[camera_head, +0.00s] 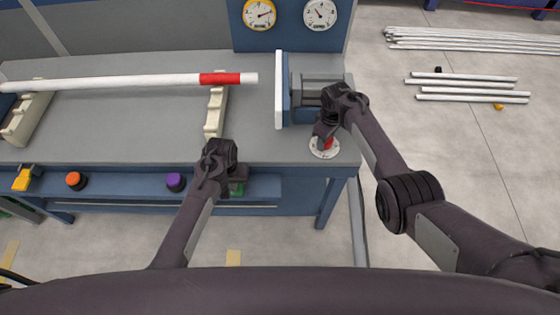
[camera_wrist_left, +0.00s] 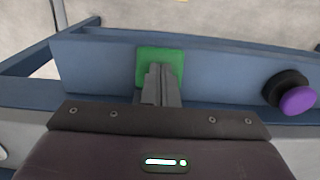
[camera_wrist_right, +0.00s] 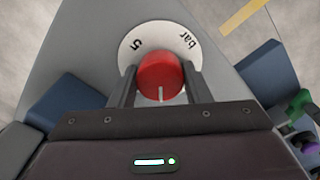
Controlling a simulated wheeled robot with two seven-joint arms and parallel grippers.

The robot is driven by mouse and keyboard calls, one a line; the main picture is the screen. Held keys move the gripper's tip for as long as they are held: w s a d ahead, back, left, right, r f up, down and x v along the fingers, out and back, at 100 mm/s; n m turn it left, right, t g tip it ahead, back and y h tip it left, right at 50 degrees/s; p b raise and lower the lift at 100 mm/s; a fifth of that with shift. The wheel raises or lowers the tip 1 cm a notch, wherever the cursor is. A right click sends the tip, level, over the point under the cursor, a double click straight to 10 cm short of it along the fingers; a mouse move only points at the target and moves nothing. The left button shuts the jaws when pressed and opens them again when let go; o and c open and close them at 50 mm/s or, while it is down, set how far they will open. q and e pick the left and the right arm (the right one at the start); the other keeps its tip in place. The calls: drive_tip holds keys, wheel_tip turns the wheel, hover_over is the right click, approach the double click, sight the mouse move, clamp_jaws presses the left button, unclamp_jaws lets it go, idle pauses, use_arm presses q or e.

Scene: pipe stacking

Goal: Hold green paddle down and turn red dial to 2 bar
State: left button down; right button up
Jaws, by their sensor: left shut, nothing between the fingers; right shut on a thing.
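The green paddle (camera_wrist_left: 145,65) is on the blue front rail of the bench. My left gripper (camera_wrist_left: 159,68) is shut and empty, its fingertips over the paddle; I cannot tell how far the paddle is pressed. In the head view the left gripper (camera_head: 236,186) hides most of the paddle. The red dial (camera_wrist_right: 160,78) sits on a round white scale plate (camera_wrist_right: 134,44) marked "5" and "bar". Its white pointer line faces my right wrist. My right gripper (camera_wrist_right: 160,70) is shut on the dial, one finger on each side. The dial (camera_head: 327,144) shows partly in the head view.
A yellow-rimmed gauge (camera_head: 259,14) and a white gauge (camera_head: 320,14) are on the back panel. A white pipe (camera_head: 120,83) with a red band lies on cream supports. A purple button (camera_head: 175,182) and an orange button (camera_head: 76,180) are on the front rail.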

drive_tip(key=shift+w+d+r+n, duration=0.1)
drive_tip(key=shift+w+d+n, duration=0.05)
drive_tip(key=shift+n, duration=0.55)
use_arm(q)
drive_tip(key=shift+r, duration=2)
use_arm(e)
drive_tip(key=o, duration=0.5)
use_arm(q)
drive_tip(key=shift+w+f, duration=0.1)
drive_tip(key=shift+w, duration=0.1)
use_arm(e)
drive_tip(key=o, duration=0.4)
drive_tip(key=shift+w+f, duration=0.1)
drive_tip(key=shift+f, duration=0.1)
use_arm(q)
drive_tip(key=shift+s, duration=0.1)
use_arm(e)
drive_tip(key=shift+r, duration=0.1)
drive_tip(key=shift+r, duration=0.1)
